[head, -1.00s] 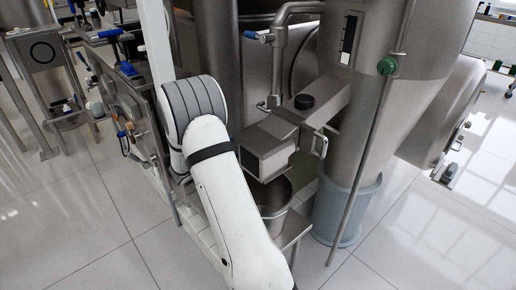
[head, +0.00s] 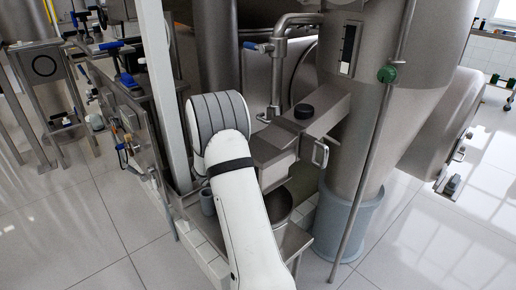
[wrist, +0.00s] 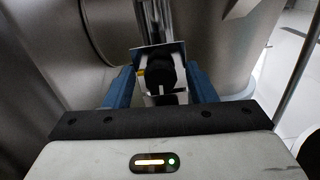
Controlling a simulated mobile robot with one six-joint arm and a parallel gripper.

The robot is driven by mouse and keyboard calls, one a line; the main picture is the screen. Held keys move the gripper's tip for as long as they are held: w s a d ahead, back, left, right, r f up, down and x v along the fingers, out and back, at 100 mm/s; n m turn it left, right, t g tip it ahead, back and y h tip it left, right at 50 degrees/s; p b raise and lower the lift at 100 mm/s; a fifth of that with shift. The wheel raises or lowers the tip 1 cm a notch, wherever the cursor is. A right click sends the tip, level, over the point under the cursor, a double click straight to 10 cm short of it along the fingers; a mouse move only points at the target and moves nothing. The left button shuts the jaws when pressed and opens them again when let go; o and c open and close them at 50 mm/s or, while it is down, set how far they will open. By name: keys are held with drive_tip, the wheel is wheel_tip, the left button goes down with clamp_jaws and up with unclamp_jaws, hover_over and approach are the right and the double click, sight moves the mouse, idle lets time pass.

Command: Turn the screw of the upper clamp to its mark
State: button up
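In the wrist view my gripper (wrist: 160,67) is open, its two blue fingers standing apart. A dark round knob (wrist: 160,76) shows between the fingers, with a small yellow patch at its left and a pale metal plate behind it. I cannot tell whether the fingers touch it, or whether it is the screw of the upper clamp. Its mark cannot be made out. In the head view my white arm hides my gripper. A black knob (head: 304,111) sits on top of the steel box-shaped chute (head: 325,115), to the right of my arm.
A tall steel vessel (head: 375,120) stands right of the chute on a grey-blue foot (head: 345,220). A thin pole (head: 372,150) with a green knob (head: 387,73) leans in front. A bent pipe (head: 279,70) rises behind. A grey cup (head: 207,202) stands left of my arm. Tiled floor is clear at front left.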

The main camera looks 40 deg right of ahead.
drive_tip(key=c, duration=0.9)
drive_tip(key=shift+m+b, duration=0.3)
drive_tip(key=shift+s+f+m+b, duration=0.1)
drive_tip(key=shift+m+b, duration=1.9)
drive_tip(key=shift+m, duration=2.05)
drive_tip(key=shift+s+f+m+b, duration=0.1)
drive_tip(key=shift+m+b, duration=1.9)
drive_tip(key=shift+m, duration=2.05)
drive_tip(key=o, duration=1)
drive_tip(key=shift+c, duration=0.2)
